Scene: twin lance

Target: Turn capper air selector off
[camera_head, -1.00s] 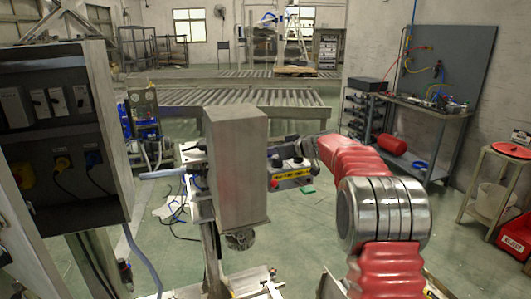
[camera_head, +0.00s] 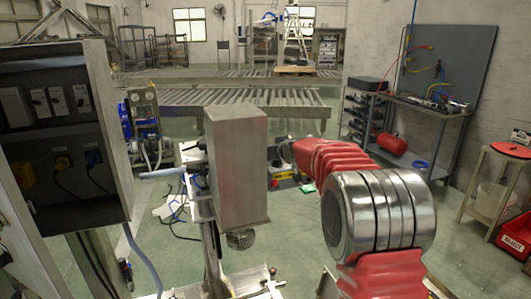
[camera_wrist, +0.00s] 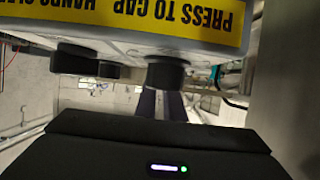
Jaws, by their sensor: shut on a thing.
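The capper's control box shows upside down in the wrist view, with a yellow label (camera_wrist: 150,20) reading "PRESS TO CAP". Black round controls stick out from its face. A black knob (camera_wrist: 165,75) is in the middle, in line with my fingers, and another black control (camera_wrist: 74,60) is to its left. I cannot read which one is the air selector or its setting. My gripper (camera_wrist: 164,92) is shut on the middle black knob; the fingertips are partly hidden by the knob. In the head view my red arm covers most of the box.
A grey steel housing (camera_head: 236,165) stands just left of my arm, and a flat grey surface (camera_wrist: 285,90) is close on the right in the wrist view. An electrical cabinet (camera_head: 60,130) is at the left. Roller conveyors (camera_head: 230,97) lie behind.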

